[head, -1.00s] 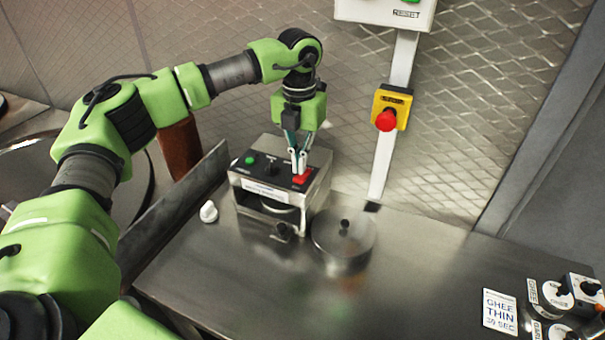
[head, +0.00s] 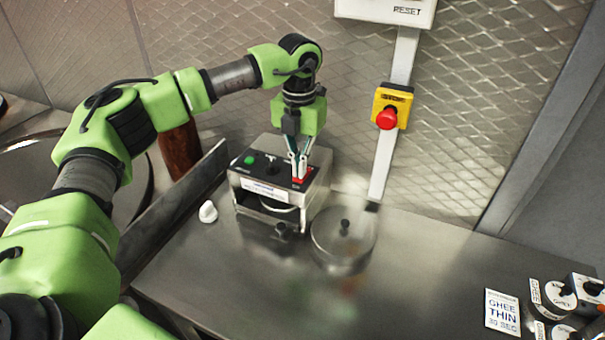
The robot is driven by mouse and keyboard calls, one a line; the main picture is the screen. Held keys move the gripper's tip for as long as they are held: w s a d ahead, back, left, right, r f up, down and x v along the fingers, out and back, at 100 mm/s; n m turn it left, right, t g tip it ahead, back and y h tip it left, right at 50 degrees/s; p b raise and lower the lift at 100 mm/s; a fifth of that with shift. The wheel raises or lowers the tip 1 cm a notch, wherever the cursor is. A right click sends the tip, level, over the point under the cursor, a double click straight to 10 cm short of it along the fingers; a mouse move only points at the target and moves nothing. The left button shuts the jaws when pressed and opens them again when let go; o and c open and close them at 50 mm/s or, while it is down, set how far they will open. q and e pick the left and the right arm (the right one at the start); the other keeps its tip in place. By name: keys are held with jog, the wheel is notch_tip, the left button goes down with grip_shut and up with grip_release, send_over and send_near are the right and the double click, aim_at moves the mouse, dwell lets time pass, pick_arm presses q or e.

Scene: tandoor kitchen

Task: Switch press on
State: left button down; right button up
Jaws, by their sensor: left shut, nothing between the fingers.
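The press (head: 262,187) is a small metal box on the steel counter, with a dark sloped top panel. The panel has a green button (head: 249,160) at its left, a dark knob (head: 271,168) in the middle and a red switch (head: 303,174) at its right. My left gripper (head: 299,177) is shut and empty, pointing down, with its fingertips at the red switch and partly hiding it. I cannot tell whether the tips press it or only touch it. My right gripper is not in view.
A round lidded metal pot (head: 343,240) stands right of the press. A white knob-like piece (head: 208,212) lies to the left. A yellow box with a red stop button (head: 387,118) hangs on the wall. The counter's middle front is clear.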

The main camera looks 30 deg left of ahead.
pick_arm(q)
jog(key=shift+f, duration=0.45)
jog(key=shift+r, duration=0.1)
jog(key=shift+r+p, duration=2.05)
jog(key=shift+r, duration=1.45)
jog(key=shift+f, duration=0.1)
